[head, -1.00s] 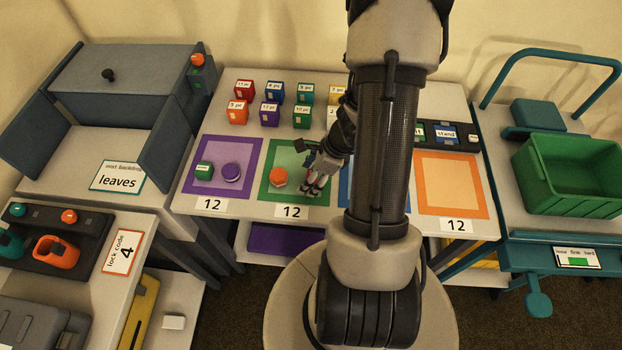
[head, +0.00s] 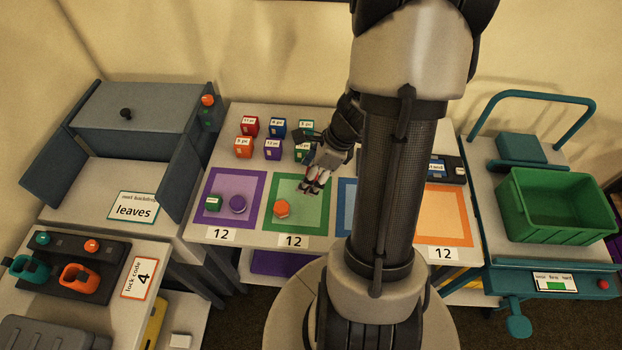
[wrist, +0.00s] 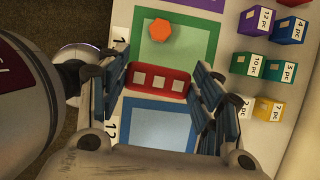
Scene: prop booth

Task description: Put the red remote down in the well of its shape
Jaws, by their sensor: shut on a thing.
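The red remote (wrist: 158,80), a rounded red bar with several pale buttons, is between the fingers of my gripper (wrist: 154,92) in the wrist view. The gripper is shut on it. In the head view my gripper (head: 314,186) is over the right part of the green-bordered square (head: 272,210), and the remote is mostly hidden by the fingers. In the wrist view the remote shows between the green square (wrist: 205,50) and the blue square (wrist: 190,108). I cannot make out a well of the remote's shape in either view.
An orange piece (head: 281,208) lies on the green square. Several labelled blocks (head: 243,147) stand behind. A dark rack (head: 460,172) is partly hidden by my arm.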

